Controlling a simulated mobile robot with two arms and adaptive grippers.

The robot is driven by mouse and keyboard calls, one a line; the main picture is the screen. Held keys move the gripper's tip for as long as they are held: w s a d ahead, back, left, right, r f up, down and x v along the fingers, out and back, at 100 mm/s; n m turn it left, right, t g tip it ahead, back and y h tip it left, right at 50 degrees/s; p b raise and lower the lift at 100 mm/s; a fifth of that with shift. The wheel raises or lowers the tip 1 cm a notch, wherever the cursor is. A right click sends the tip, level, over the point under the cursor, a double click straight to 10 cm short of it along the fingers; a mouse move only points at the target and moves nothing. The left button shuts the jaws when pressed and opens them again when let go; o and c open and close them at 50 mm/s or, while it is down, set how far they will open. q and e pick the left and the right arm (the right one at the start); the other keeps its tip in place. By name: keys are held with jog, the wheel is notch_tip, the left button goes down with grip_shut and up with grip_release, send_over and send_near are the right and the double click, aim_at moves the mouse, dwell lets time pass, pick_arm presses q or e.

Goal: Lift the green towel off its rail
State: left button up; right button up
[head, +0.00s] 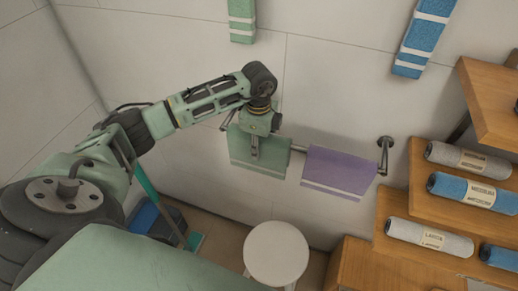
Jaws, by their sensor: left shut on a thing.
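The green towel (270,160) with white stripes near its lower edge hangs at the wall rail (299,149). My left gripper (255,152) reaches down in front of it and is shut on the towel's upper part. The towel's top edge is partly hidden behind the gripper, so I cannot tell whether it still rests on the rail. A purple towel (340,172) hangs on the same rail, to the right of the green one. My right gripper is not in view.
Wooden shelves (405,238) with rolled grey and blue towels stand at the right. A white round stool (276,253) stands below the rail. A blue bin (146,219) is at lower left. A green towel (241,20) and a blue towel (421,38) hang higher on the wall.

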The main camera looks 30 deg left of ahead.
pick_arm(q)
jog(key=shift+c, duration=0.9)
jog(key=shift+r, duration=0.1)
notch_tip(320, 180, up, 13)
jog(key=b, duration=0.4)
jog(key=shift+w, duration=0.1)
jog(key=shift+r+p, duration=0.3)
jog(key=shift+r, duration=2.15)
jog(key=shift+r, duration=0.1)
